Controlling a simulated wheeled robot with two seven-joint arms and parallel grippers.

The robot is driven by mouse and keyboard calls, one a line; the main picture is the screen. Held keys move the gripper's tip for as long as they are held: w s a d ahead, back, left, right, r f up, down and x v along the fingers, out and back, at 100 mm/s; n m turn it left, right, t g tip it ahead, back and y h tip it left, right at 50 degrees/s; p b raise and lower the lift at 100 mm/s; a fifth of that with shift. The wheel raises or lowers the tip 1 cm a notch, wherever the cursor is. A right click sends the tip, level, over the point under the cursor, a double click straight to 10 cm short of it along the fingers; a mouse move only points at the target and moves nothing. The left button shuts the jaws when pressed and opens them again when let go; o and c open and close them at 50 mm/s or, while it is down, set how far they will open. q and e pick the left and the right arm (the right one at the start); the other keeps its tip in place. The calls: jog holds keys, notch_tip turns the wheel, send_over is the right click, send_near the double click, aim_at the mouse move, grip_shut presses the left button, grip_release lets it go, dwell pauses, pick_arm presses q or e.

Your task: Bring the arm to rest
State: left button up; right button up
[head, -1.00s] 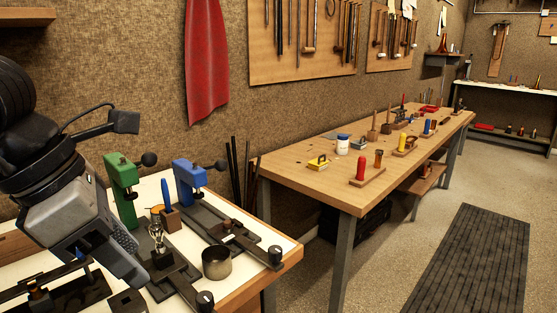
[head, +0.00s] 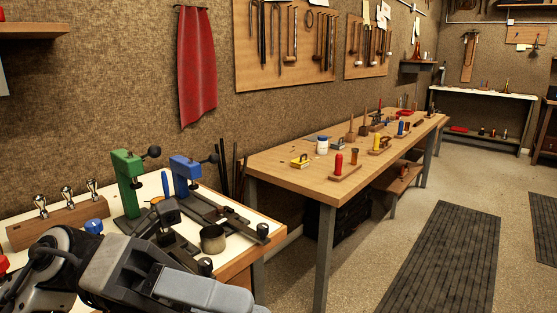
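My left arm comes in at the lower left, low in front of the near bench (head: 262,222). My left gripper (head: 228,296) points to the right at the bottom of the head view, with its grey finger part seen from the side. I cannot tell whether the fingers are open or shut, and I see nothing held. The black camera piece on my wrist hides part of the dark fixtures on the bench. My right gripper is not in view.
On the near bench stand a green clamp (head: 126,185), a blue clamp (head: 187,180), a metal cup (head: 213,238) and a wooden rack (head: 62,226) with silver mouthpieces. A long wooden table (head: 300,180) holds tools. The floor at the right is clear around a dark mat (head: 440,265).

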pick_arm(q)
jog(key=w+a+f+n+t+y, duration=0.25)
jog(key=w+f+n+t, duration=0.3)
jog(key=n+t, duration=0.85)
jog(key=w+a+f+n+t+y, duration=0.2)
jog(key=w+a+f+n+t, duration=0.3)
jog(key=n+t, duration=0.9)
notch_tip(320, 180, down, 12)
jog(key=a+n+g+y, duration=0.2)
jog(key=n+g+y, duration=0.4)
jog(key=n, duration=0.5)
jog(key=s+f+n+g+y, duration=0.2)
jog(key=s+f+g, duration=0.1)
jog(key=s+f, duration=0.2)
jog(key=s+f+n+g+y, duration=0.1)
jog(key=s+f+n+g, duration=0.1)
jog(key=f, duration=0.8)
jog(key=s+g, duration=0.1)
jog(key=s, duration=0.1)
jog(key=shift+s+a+f+y, duration=0.2)
jog(key=shift+s+f+y, duration=0.1)
jog(key=shift+s+y, duration=0.1)
